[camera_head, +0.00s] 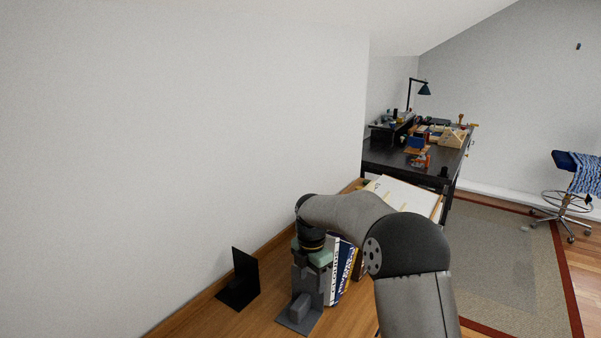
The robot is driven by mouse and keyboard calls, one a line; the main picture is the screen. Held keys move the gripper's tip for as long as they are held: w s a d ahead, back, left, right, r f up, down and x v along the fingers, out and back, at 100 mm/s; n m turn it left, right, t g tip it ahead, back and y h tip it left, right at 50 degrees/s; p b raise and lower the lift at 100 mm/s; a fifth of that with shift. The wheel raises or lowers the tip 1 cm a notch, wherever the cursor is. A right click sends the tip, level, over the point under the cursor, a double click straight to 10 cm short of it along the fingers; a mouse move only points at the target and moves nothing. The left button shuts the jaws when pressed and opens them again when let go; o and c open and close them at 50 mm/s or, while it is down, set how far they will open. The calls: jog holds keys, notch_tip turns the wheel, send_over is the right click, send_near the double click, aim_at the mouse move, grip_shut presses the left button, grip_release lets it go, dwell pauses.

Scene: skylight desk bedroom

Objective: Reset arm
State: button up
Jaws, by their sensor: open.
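My arm reaches in from the lower right and bends down over the wooden shelf top (205,318). My gripper (308,278) points downward at the end of the row of books (343,268). It is open. A grey bookend-like piece (299,315) stands directly below and in front of the gripper; whether they touch cannot be told. A pale green piece shows at the gripper beside the books, and my wrist partly hides it. My forearm and elbow hide part of the book row.
A black bookend (243,279) stands apart to the left, near the white wall (180,130). A white binder or open book (405,194) lies behind my arm. A cluttered black desk (390,157) with a lamp (424,90) stands farther back. A stool (565,198) is at far right.

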jog(key=s+d+r+m+b, duration=0.1)
jog(key=s+d+r+m, duration=0.4)
jog(key=s, duration=0.4)
jog(key=s+d+r+m, duration=0.2)
jog(key=s+d+m, duration=0.1)
jog(key=s+m, duration=0.55)
jog(key=s+d+f+m, duration=0.2)
jog(key=s+m, duration=0.4)
jog(key=s, duration=0.4)
jog(key=s+d+f+m+t+b, duration=0.1)
jog(key=s+d+m, duration=0.1)
jog(key=s+m, duration=0.4)
jog(key=s, duration=0.4)
jog(key=shift+f, duration=0.35)
jog(key=shift+m, duration=0.25)
jog(key=shift+c, duration=0.2)
